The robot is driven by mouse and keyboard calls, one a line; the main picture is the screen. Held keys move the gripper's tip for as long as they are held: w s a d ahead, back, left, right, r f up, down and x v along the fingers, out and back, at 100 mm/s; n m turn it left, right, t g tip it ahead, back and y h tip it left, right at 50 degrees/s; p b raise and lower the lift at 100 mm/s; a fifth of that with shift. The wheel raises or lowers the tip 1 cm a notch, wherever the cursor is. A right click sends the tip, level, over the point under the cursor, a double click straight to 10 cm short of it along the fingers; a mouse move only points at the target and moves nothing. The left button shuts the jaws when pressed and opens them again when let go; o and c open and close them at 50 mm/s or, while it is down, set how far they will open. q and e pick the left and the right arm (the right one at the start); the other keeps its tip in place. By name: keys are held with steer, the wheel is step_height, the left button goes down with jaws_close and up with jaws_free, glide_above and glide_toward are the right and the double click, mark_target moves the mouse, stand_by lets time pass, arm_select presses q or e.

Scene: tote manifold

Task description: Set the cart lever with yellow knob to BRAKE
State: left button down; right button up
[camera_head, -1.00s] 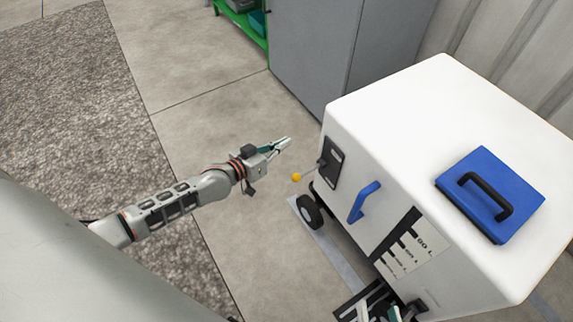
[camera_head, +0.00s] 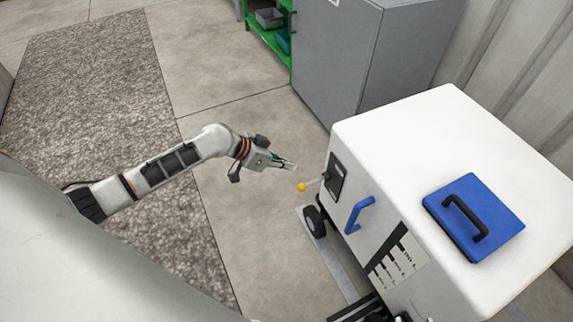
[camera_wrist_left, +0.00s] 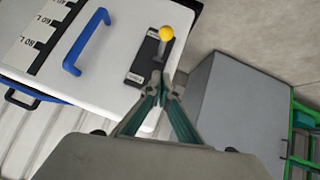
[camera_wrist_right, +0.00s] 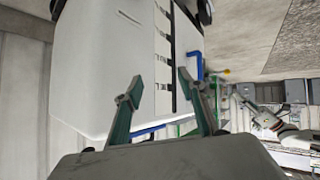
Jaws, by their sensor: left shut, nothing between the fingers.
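The white cart (camera_head: 400,125) stands at the right. On its near side is a dark lever plate (camera_head: 335,178) with a thin lever ending in a yellow knob (camera_head: 301,187), which sticks out from the plate. In the left wrist view the yellow knob (camera_wrist_left: 166,33) is near one end of the plate (camera_wrist_left: 147,62); the small labels are too small to read surely. My left gripper (camera_head: 293,167) is shut and empty, just above and beside the knob, apart from it. My right gripper (camera_wrist_right: 158,86) is open and empty, facing the cart's side.
A blue handle (camera_head: 358,214) and a scale panel (camera_head: 398,255) are on the cart's side. A blue lid with a black handle (camera_head: 475,215) is on top. A grey cabinet (camera_head: 335,60) stands behind, by a green shelf (camera_head: 270,38). The floor left of the cart is clear.

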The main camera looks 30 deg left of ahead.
arm_select(q)
steer(key=b, duration=0.2)
glide_above(311, 182)
steer(key=s+a, duration=0.2)
steer(key=a, duration=0.1)
steer(key=f, duration=0.5)
steer(key=shift+w+d+f, duration=0.15)
steer(key=shift+w+f, duration=0.05)
steer(key=shift+f, duration=0.05)
step_height(311, 182, down, 2)
steer(key=shift+s+d+f, duration=0.15)
steer(key=shift+f, duration=0.1)
steer(key=shift+f+b, duration=0.1)
steer(key=shift+b, duration=0.2)
arm_select(e)
steer(key=shift+w+a, duration=0.25)
steer(key=shift+a, duration=0.2)
steer(key=shift+f, duration=0.1)
